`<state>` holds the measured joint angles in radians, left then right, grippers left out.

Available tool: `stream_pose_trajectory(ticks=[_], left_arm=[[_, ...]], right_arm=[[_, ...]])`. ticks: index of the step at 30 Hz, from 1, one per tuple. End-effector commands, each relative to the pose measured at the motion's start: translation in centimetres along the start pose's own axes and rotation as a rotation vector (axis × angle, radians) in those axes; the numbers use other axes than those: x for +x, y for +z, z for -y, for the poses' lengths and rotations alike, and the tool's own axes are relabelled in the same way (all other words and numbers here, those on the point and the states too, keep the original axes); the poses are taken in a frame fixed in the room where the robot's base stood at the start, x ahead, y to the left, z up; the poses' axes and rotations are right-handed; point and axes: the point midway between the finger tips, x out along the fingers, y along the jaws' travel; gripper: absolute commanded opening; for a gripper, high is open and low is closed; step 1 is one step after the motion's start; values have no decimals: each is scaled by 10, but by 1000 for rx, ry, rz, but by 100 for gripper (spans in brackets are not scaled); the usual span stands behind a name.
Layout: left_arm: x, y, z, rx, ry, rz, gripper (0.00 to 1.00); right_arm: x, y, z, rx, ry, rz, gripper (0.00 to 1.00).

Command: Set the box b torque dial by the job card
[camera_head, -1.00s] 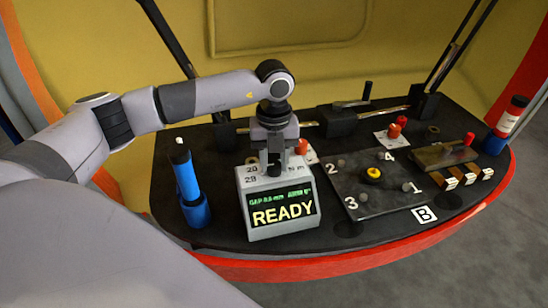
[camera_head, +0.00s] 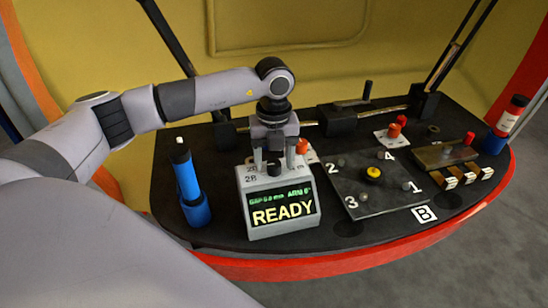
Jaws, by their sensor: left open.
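The grey torque box (camera_head: 279,207) stands on the black bench, its slanted screen showing "READY" in yellow under a small green line. On its top is a dark dial (camera_head: 274,169) with small number marks to its left, "28" among them. My left gripper (camera_head: 274,160) points down over the box top, open, with its two fingers apart on either side of the dial. I cannot tell whether they touch it. The dial's pointer is too small to read. No job card can be made out. My right gripper is not in view.
Right of the box lies a dark plate (camera_head: 349,191) numbered 1 to 4 with a yellow knob (camera_head: 372,174), near a "B" label (camera_head: 424,214). A blue tool (camera_head: 188,185) stands left. Orange-red knobs (camera_head: 394,131) and a bottle (camera_head: 509,118) are further right.

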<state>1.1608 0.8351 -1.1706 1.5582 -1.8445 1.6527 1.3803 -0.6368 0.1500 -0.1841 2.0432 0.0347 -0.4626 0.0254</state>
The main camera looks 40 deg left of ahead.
Motion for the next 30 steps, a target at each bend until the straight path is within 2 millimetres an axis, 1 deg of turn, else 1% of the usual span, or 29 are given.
stream_pose_trajectory(ticks=[9,13,17,30], left_arm=[[-50,1,0,-2,-5,4,61],[-64,1,0,-2,-3,4,61],[-70,1,0,-2,-3,3,61],[-69,1,0,-2,-3,2,61]], right_arm=[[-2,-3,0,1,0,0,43],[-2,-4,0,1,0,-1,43],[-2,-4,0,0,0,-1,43],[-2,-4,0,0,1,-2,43]])
